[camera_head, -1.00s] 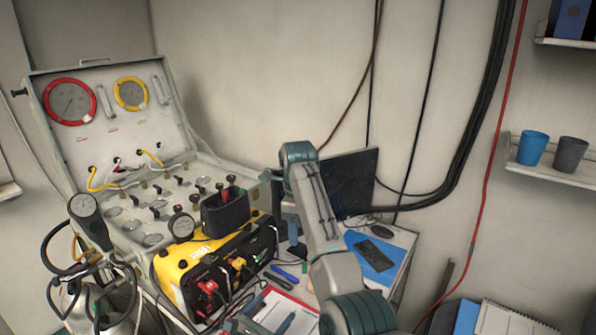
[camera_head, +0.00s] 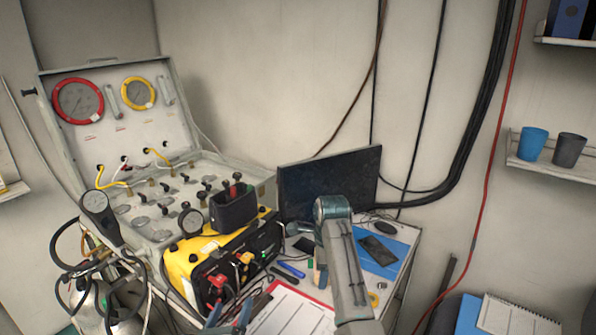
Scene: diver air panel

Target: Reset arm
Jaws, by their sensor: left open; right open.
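Two blue-grey fingertips, which appear to be my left gripper (camera_head: 229,316), show at the bottom edge, left of the clipboard. They are apart, with nothing visible held between them. The rest of that gripper is cut off by the frame.
An open air panel case (camera_head: 125,140) and a yellow unit (camera_head: 195,262) stand left of a dark monitor (camera_head: 293,190). A red-edged clipboard (camera_head: 290,312), pens and a phone (camera_head: 378,249) lie on the desk. Cups (camera_head: 533,143) stand on a right shelf.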

